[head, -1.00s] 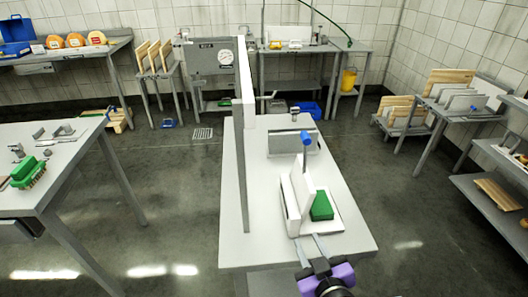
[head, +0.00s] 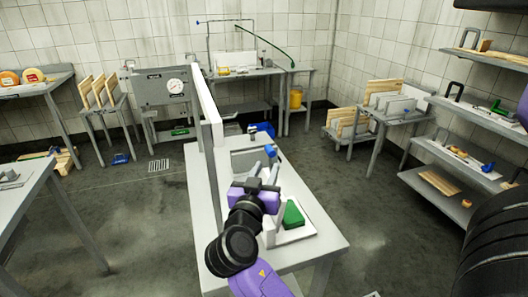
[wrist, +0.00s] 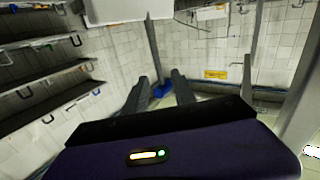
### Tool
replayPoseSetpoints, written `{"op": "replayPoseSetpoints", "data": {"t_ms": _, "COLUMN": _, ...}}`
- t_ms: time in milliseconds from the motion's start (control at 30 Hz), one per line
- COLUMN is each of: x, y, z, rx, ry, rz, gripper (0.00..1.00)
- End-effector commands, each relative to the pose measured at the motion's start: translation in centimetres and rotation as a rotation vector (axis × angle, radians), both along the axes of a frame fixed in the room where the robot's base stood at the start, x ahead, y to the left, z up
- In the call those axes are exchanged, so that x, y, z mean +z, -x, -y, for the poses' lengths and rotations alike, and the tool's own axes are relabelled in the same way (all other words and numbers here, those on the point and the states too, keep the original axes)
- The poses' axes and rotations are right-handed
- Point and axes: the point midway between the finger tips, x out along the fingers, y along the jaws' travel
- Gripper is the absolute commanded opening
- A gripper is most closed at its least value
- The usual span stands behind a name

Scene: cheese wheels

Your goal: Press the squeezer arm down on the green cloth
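The green cloth (head: 293,213) lies on the white base plate (head: 300,234) of the squeezer, on the light table. The squeezer arm is raised and ends in a blue knob (head: 270,151). In the head view my gripper (head: 264,170) is just below and near this knob and hides most of the arm. In the wrist view the grey arm (wrist: 153,42) runs from the top to the blue knob (wrist: 163,90), which appears between my two separated fingertips (wrist: 157,85). The gripper is open. Whether the fingers touch the knob, I cannot tell.
A tall white panel (head: 207,92) stands along the table's left side. Grey shelves (head: 455,160) with tools stand at the right. A rack of boards (head: 390,100) is at the back right. The floor right of the table is clear.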

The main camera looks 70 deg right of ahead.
Motion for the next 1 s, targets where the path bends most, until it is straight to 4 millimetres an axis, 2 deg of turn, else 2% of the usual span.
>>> {"op": "replayPoseSetpoints", "data": {"t_ms": 167, "x": 0.4, "y": 0.1, "z": 1.4, "rx": -0.017, "ry": 0.003, "rz": 0.006, "gripper": 0.32}}
{"op": "replayPoseSetpoints", "data": {"t_ms": 400, "x": 0.5, "y": -0.3, "z": 5.1, "rx": -0.017, "ry": 0.002, "rz": 0.005, "gripper": 0.32}}
{"op": "replayPoseSetpoints", "data": {"t_ms": 600, "x": 0.4, "y": -0.7, "z": 7.3, "rx": -0.014, "ry": 0.003, "rz": 0.006, "gripper": 0.32}}
{"op": "replayPoseSetpoints", "data": {"t_ms": 967, "x": 0.2, "y": -0.8, "z": 7.9, "rx": -0.011, "ry": 0.003, "rz": 0.006, "gripper": 0.32}}
{"op": "replayPoseSetpoints", "data": {"t_ms": 1000, "x": 0.2, "y": -0.8, "z": 7.9, "rx": -0.011, "ry": 0.003, "rz": 0.006, "gripper": 0.28}}
